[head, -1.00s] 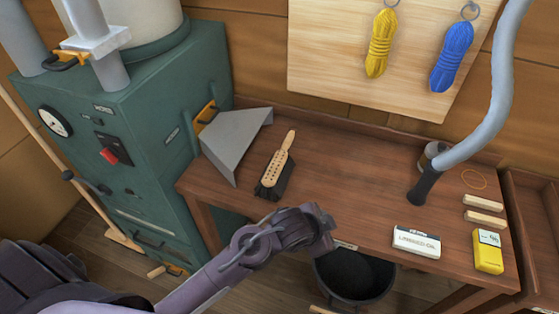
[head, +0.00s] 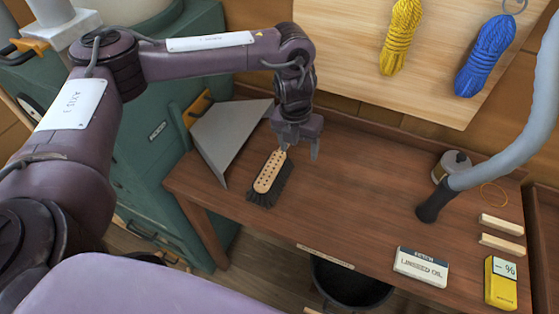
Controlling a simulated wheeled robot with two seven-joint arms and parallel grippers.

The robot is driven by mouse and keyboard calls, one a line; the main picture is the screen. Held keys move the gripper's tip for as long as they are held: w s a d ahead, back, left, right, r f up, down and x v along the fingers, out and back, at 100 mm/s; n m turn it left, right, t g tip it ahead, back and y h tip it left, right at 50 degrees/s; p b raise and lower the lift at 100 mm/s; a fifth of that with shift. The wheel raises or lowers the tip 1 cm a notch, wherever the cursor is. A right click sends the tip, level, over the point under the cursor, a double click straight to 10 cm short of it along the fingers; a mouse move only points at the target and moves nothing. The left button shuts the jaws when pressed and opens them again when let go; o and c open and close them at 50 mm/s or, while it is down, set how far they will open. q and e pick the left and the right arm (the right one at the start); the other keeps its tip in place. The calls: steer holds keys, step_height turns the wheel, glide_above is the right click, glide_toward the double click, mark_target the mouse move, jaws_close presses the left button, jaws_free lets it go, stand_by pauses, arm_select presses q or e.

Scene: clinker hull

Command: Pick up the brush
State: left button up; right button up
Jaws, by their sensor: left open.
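The brush (head: 269,176) lies on the wooden bench, with a light wooden back and dark bristles. Its handle end points toward the back of the bench. My left gripper (head: 299,152) is open, fingers pointing down, above the handle end of the brush. I cannot tell whether a finger touches the handle. My right gripper is not in view.
A grey metal dustpan (head: 229,133) lies left of the brush, beside the green machine (head: 150,139). A grey hose (head: 505,146), a can (head: 451,167), a linseed oil box (head: 421,267) and a yellow device (head: 501,283) are at the right. The bench middle (head: 350,205) is clear.

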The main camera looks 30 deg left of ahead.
arm_select(q)
steer(key=b, duration=0.4)
glide_above(276, 159)
steer(key=w+d, duration=0.1)
step_height(276, 159, down, 2)
steer(key=shift+f+g+y, duration=0.1)
steer(key=shift+g+y, duration=0.2)
steer(key=shift+y, duration=0.1)
steer(key=shift+a+f, duration=0.25)
steer(key=shift+a, duration=0.1)
steer(key=shift+s+f+b, duration=0.2)
steer(key=shift+f+b, duration=0.15)
steer(key=shift+f, duration=0.8)
steer(key=f, duration=0.4)
steer(key=shift+s+a+f+b, duration=0.2)
steer(key=shift+s+f+b, duration=0.05)
steer(key=shift+f+b, duration=0.15)
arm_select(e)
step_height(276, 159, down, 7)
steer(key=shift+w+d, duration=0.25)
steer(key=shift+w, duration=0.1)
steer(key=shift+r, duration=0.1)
arm_select(q)
steer(key=c, duration=1.1)
steer(key=shift+c, duration=0.3)
steer(key=shift+r, duration=0.1)
